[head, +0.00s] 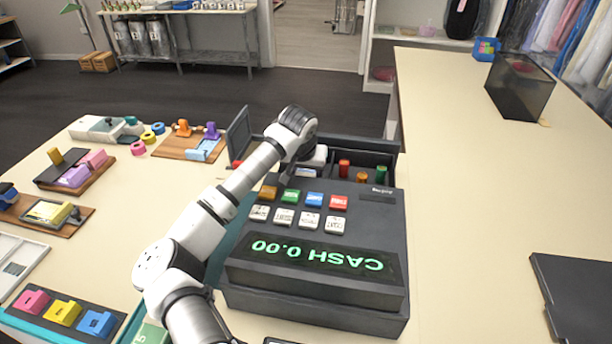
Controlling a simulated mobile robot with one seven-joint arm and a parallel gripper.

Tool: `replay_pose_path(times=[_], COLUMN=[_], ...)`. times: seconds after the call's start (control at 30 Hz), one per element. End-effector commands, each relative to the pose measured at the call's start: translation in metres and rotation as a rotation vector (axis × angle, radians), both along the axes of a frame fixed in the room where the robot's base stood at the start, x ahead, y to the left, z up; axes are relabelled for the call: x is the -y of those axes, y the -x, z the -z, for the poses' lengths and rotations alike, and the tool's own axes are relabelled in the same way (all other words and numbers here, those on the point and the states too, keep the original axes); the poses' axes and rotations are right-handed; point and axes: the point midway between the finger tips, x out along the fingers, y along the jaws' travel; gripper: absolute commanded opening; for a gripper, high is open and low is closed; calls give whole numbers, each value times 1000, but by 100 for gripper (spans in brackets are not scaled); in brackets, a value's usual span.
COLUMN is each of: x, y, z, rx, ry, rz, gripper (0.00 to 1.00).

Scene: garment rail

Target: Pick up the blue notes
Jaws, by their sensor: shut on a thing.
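The cash register (310,270) stands on the counter, its display reading CASH 0.00. Its open drawer (385,152) lies behind the keys. My gripper (289,174) points down at the drawer's left part, just behind the key rows. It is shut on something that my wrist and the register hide. No blue notes can be made out in the drawer. A white piece (318,156) shows beside my gripper; I cannot tell if it is part of it. Red and green upright pieces (362,174) stand in the drawer to the right.
A raised dark panel (239,134) stands left of my wrist. Trays with coloured blocks (62,312) and boards with tools (190,142) fill the left counter. A dark clear box (520,88) stands at the back right. The right counter (460,200) is mostly clear.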

Motion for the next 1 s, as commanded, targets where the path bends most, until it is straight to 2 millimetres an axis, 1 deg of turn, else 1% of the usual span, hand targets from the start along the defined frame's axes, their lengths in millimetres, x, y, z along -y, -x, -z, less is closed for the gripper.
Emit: replay_pose_path(times=[0.17, 0.27, 0.37, 0.47, 0.57, 0.8, 0.9, 1.0], x=[0, 0, 0, 0, -1, 0, 0, 0], y=[0, -1, -1, -1, -1, -1, -1, -1], z=[-1, -6, -13, -27, -48, -115, -141, -162], rx=[1, 2, 3, 5, 6, 6, 6, 4], ry=[-1, -1, 0, -2, -4, -5, -3, -3], rz=[0, -1, 0, 0, -1, -1, -2, -2], gripper=[29, 29, 29, 29, 29, 29, 29, 29])
